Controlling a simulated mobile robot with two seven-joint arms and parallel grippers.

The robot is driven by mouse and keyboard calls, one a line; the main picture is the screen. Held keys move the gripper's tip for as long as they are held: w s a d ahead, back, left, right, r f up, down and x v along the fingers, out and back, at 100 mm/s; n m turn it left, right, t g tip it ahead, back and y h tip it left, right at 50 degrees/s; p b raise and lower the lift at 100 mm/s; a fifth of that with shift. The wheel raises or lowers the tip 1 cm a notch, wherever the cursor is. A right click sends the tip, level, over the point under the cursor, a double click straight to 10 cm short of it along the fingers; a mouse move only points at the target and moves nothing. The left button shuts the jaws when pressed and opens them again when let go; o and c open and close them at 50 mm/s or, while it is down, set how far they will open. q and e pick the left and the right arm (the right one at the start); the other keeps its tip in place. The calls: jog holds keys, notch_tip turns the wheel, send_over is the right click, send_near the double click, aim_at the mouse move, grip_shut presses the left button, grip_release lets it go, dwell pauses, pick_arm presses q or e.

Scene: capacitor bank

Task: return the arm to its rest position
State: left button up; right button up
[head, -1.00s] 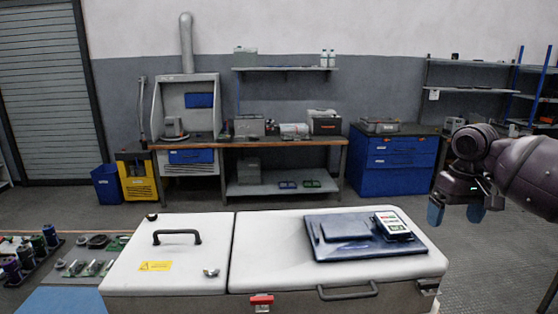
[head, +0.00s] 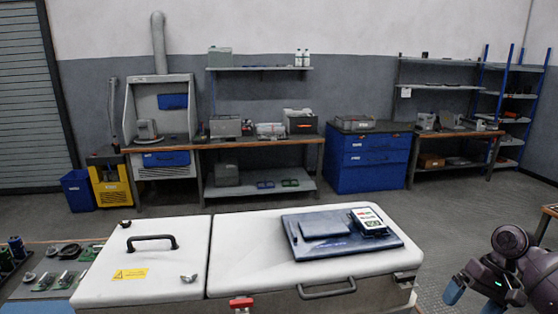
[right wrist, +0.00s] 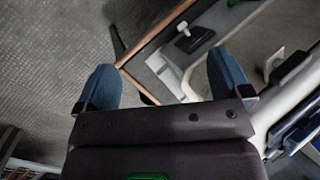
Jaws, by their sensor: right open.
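My right gripper (head: 472,300) is at the lower right of the head view, beside the right end of the white cabinet and apart from it. In the right wrist view its two blue fingertips (right wrist: 165,88) are wide apart with nothing between them. My left gripper is in neither view.
The white cabinet (head: 165,285) fills the front. A dark blue folder (head: 295,242) and a small meter (head: 369,221) lie on its lid. Parts lie on a bench (head: 40,292) at the left. Workbenches and a blue drawer unit (head: 368,160) line the back wall. Open floor lies between.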

jog(key=w+d+n+t+h, duration=0.1)
jog(key=w+d+t+h, duration=0.7)
jog(key=d, duration=0.4)
jog(key=w+d+r+n+t+h, duration=0.2)
jog(key=w+r+n+t, duration=0.5)
jog(key=r+n+t, duration=0.3)
jog(key=s+a+f+m+g+y, duration=0.1)
jog(key=s+a+f+g+y, duration=0.1)
jog(key=s+a+f, duration=0.65)
jog(key=s+a+f+m+g+y, duration=0.1)
jog(key=s+a+f, duration=0.4)
jog(key=f, duration=0.7)
jog(key=s+a+f+m+g, duration=0.1)
jog(key=s+a+f, duration=0.3)
jog(key=s+a, duration=0.5)
jog(key=s+a+f+m+g+y, duration=0.1)
jog(key=s+a+f+m, duration=0.2)
jog(key=s+a, duration=0.7)
jog(key=shift+f+m, duration=0.3)
jog(key=shift+f, duration=0.15)
